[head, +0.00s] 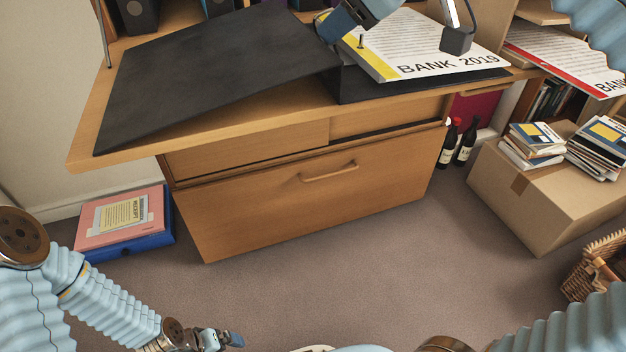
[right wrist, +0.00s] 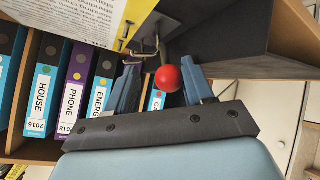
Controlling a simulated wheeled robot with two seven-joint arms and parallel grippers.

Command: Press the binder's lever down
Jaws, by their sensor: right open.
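The black binder lies open on the desk, its bare cover (head: 215,75) spread to the left. White sheets marked BANK 2019 (head: 440,50) with a yellow edge lie on its right side. A thin metal post (head: 360,42) stands at the sheets' left edge. My right gripper (head: 340,26) is over the binder's middle. In the right wrist view its open fingers (right wrist: 160,80) stand either side of a red round knob (right wrist: 168,78), apparently the lever's end. Contact is unclear. The knob is hidden in the head view. My left gripper (head: 228,340) is low at the bottom, away from the desk.
A dark block on a metal rod (head: 456,38) hangs over the sheets. Labelled binders (right wrist: 42,90) stand in a shelf in the right wrist view. A cardboard box (head: 530,190) with books and two bottles (head: 448,145) are right of the desk. The floor in front is clear.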

